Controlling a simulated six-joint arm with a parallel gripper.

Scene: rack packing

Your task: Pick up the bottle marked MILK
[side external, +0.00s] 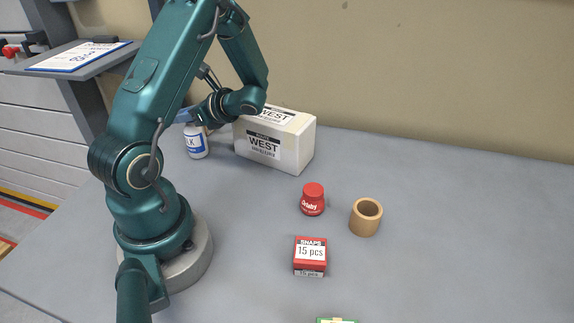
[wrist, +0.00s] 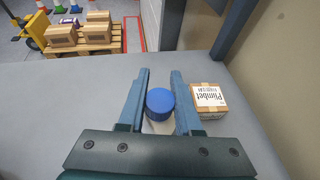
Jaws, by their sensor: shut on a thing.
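The MILK bottle (side external: 196,143) is white with a blue label, and only the end of its lettering shows in the side view. It stands upright on the table, left of the WEST box. In the wrist view its round blue cap (wrist: 160,103) sits between the two blue fingers of my gripper (wrist: 159,98). The fingers are shut on the bottle. My arm hides the bottle's top in the side view.
A white WEST box (side external: 277,143) stands close right of the bottle. A small Plimbet box (wrist: 209,100) is beside the right finger. A red jar (side external: 313,199), a tan cup (side external: 366,217) and a red SNAPS box (side external: 310,256) stand further right. The table's right side is clear.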

